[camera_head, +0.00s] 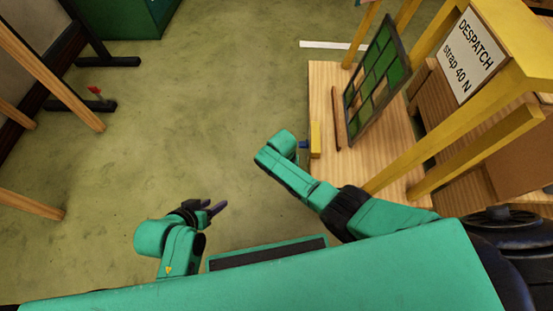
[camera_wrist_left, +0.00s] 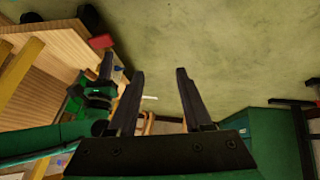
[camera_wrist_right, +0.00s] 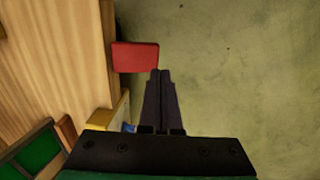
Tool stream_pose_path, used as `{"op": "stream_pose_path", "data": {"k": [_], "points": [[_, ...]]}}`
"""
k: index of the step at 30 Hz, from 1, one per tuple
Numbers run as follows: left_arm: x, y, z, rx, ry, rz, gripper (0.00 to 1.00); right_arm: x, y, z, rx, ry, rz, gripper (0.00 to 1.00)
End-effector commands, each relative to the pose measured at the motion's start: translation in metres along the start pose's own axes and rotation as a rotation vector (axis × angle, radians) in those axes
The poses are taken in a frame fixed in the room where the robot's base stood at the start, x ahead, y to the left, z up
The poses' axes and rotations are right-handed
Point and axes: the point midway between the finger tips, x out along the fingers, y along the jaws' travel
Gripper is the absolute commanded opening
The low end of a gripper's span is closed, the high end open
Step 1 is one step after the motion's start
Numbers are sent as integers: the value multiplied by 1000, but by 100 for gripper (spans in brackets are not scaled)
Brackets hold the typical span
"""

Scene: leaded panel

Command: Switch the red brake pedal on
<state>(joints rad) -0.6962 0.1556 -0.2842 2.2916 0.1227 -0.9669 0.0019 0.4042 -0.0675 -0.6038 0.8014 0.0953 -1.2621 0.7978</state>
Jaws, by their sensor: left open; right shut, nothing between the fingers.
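The red brake pedal (camera_wrist_right: 136,57) is a red block jutting from the edge of the wooden bench in the right wrist view. It also shows in the left wrist view (camera_wrist_left: 101,41); I cannot make it out in the head view. My right gripper (camera_wrist_right: 160,72) is shut and empty, its tips just beside the pedal's lower right corner; I cannot tell whether they touch. My left gripper (camera_head: 215,208) is open and empty over the floor, well away from the bench; its spread fingers show in the left wrist view (camera_wrist_left: 160,72).
The wooden bench (camera_head: 375,172) holds a green leaded panel (camera_head: 375,80), a yellow block (camera_head: 315,140) and a brown strip (camera_head: 336,118). A yellow frame with a DESPATCH sign (camera_head: 468,55) stands at right. The green floor (camera_head: 200,110) is open left of the bench.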

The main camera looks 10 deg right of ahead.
Motion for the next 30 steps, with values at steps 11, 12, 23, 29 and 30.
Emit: {"op": "stream_pose_path", "data": {"k": [11, 12, 23, 29, 30], "points": [[-86, -40, 14, -44, -366, -145, 50, -62, -13, -1, -1, 2, -6, 0], [-94, -44, 17, -53, -404, -159, 50, -68, -15, 0, -1, 1, -5, 0], [-65, -56, 37, -67, -441, -179, 50, -91, -20, -1, -1, 1, -3, 0], [-65, -56, 37, -67, -440, -178, 50, -91, -20, -1, -1, 1, -3, 0], [-65, -56, 37, -66, -440, -178, 50, -91, -20, -1, -1, 1, -3, 0]]}}
